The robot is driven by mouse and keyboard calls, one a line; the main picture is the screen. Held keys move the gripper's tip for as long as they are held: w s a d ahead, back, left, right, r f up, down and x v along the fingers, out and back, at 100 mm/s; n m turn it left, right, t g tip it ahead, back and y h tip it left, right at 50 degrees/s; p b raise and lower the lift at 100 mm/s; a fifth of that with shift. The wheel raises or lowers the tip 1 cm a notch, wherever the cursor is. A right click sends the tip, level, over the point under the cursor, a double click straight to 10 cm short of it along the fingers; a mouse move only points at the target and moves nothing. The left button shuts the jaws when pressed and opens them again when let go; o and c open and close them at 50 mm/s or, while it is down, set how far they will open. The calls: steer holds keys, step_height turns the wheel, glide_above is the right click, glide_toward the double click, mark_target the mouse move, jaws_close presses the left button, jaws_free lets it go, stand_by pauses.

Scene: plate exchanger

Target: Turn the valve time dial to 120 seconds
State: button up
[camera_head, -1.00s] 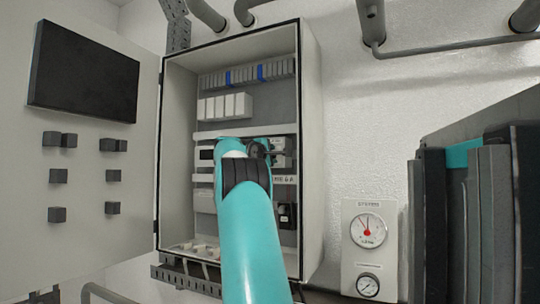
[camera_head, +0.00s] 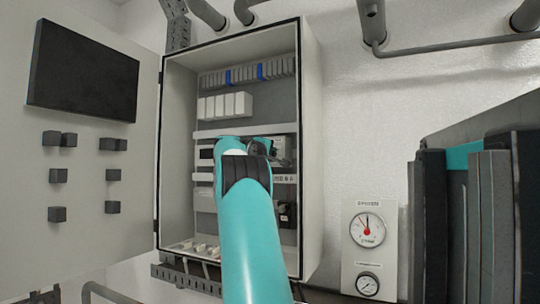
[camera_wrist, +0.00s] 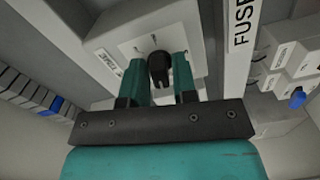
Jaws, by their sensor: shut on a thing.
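The valve time dial is a black knob (camera_wrist: 159,70) on the face of a light grey module (camera_wrist: 112,42) in the wrist view. Thin tick lines show on the face around it. My gripper (camera_wrist: 160,75) has its two teal fingers on either side of the knob, shut on it. The dial's scale numbers are too small or hidden to read. In the head view my teal arm (camera_head: 250,235) reaches into the open cabinet (camera_head: 312,150) and covers the dial and most of the gripper.
A rail labelled FUSE (camera_wrist: 239,45) runs beside the module. A row of terminals (camera_wrist: 30,92) is at the left in the wrist view. The cabinet door (camera_head: 100,195) stands open at left. A gauge panel (camera_head: 367,275) and dark plates (camera_head: 490,215) are at right.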

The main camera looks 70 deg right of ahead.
steer(key=m, duration=0.3)
steer(key=shift+f+m, duration=0.1)
steer(key=shift+m, duration=0.3)
steer(key=m, duration=0.3)
steer(key=shift+m+b, duration=0.3)
steer(key=m+b, duration=0.1)
steer(key=m, duration=0.5)
steer(key=m+b, duration=0.1)
steer(key=m, duration=0.5)
steer(key=shift+m, duration=0.3)
steer(key=m, duration=0.5)
steer(key=shift+b, duration=0.4)
steer(key=shift+m, duration=0.4)
steer(key=o, duration=0.7)
